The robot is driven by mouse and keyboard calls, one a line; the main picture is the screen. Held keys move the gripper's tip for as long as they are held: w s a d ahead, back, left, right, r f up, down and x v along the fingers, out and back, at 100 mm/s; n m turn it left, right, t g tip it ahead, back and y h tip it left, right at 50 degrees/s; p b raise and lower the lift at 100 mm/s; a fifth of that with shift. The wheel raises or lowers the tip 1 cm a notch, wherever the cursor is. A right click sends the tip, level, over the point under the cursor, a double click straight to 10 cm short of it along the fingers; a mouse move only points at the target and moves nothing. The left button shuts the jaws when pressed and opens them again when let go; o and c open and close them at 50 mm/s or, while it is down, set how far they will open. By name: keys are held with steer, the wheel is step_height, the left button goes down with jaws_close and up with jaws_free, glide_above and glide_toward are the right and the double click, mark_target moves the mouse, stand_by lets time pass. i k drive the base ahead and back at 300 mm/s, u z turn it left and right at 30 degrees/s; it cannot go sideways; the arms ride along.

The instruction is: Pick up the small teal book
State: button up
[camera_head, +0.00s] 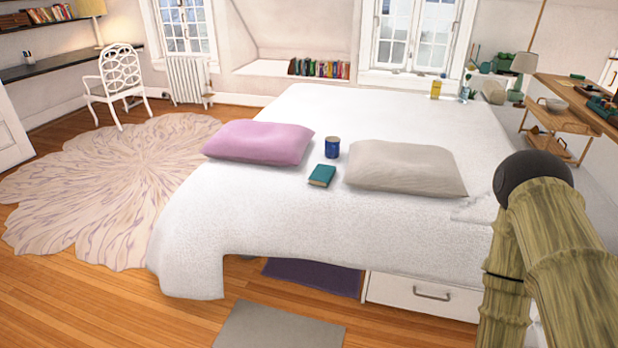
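The small teal book (322,175) lies flat on the white bed (230,220), near its front side. It sits between a pink pillow on the left and a grey pillow on the right, just in front of a blue mug. Nothing covers it. My arm, with a bamboo-like look and a dark round joint, shows at the right of the view, well apart from the book. My gripper is not in view.
The blue mug (332,147) stands close behind the book. The pink pillow (258,142) and grey pillow (405,167) flank it. A wooden shelf unit (560,113) stands at the right. A grey mat (278,328) lies on the floor before the bed.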

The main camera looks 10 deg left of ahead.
mark_target(322, 175)
steer(key=u, duration=0.6)
steer(key=i, duration=0.55)
steer(key=u, duration=0.75)
steer(key=i, duration=0.7)
steer(key=z, duration=0.25)
